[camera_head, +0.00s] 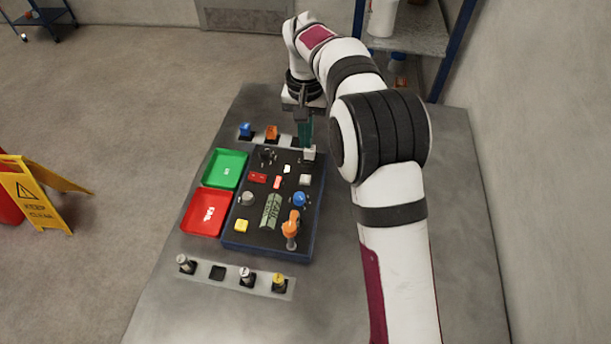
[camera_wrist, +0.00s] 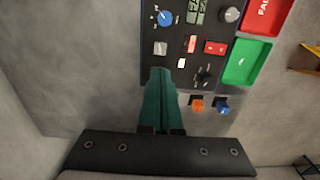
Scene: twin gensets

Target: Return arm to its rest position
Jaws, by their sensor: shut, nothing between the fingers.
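My white arm reaches over the right side of the table in the head view. My gripper (camera_head: 307,145) points down at the far right corner of the dark control panel (camera_head: 262,236), close to a pale square button there; I cannot tell whether they touch. In the wrist view my gripper (camera_wrist: 161,72) shows its green fingers together with nothing between them, the tips at the panel's edge just below a pale button (camera_wrist: 160,48). The panel carries several knobs and buttons, a display (camera_head: 271,211) and an orange-topped lever (camera_head: 290,228).
A green tray (camera_head: 225,169) and a red tray (camera_head: 206,212) lie left of the panel. A strip with several small parts (camera_head: 232,275) lies in front. Blue (camera_head: 246,130) and orange (camera_head: 272,132) pieces stand behind. A shelf (camera_head: 420,40) and wall are close on the right.

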